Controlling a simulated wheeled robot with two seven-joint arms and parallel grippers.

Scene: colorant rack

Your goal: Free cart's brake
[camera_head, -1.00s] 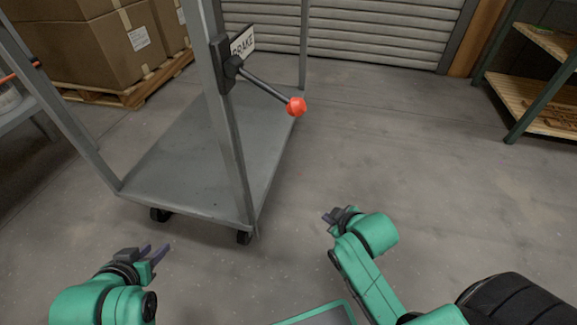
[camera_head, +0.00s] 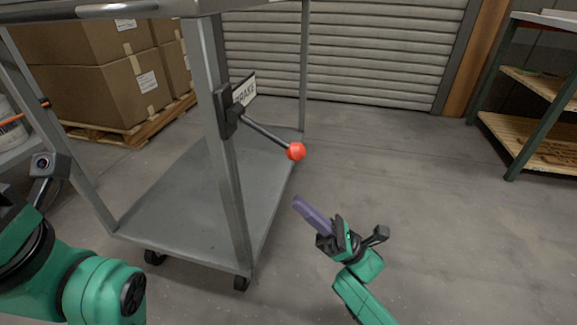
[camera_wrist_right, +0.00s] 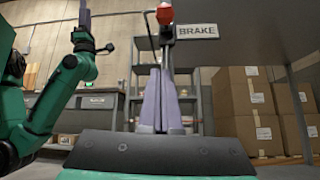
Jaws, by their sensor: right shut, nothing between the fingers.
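The brake lever (camera_head: 268,134) is a dark rod with a red ball knob (camera_head: 296,151), mounted on the cart's post (camera_head: 212,100) beside a white BRAKE sign (camera_head: 245,89). It slopes down to the right. My right gripper (camera_head: 299,203) is below the knob, apart from it in the head view, shut and empty. In the right wrist view its fingers (camera_wrist_right: 161,70) are together, and the red knob (camera_wrist_right: 165,15) appears just beyond their tips. My left gripper (camera_wrist_right: 84,12) points up at the left of the wrist view; its finger gap is unclear.
The grey cart (camera_head: 175,215) stands on casters, with its top shelf edge (camera_head: 110,11) along the upper left. Cartons (camera_head: 95,80) on a pallet are behind it. A shelving rack (camera_head: 530,100) is at the right. The floor (camera_head: 420,170) right of the cart is clear.

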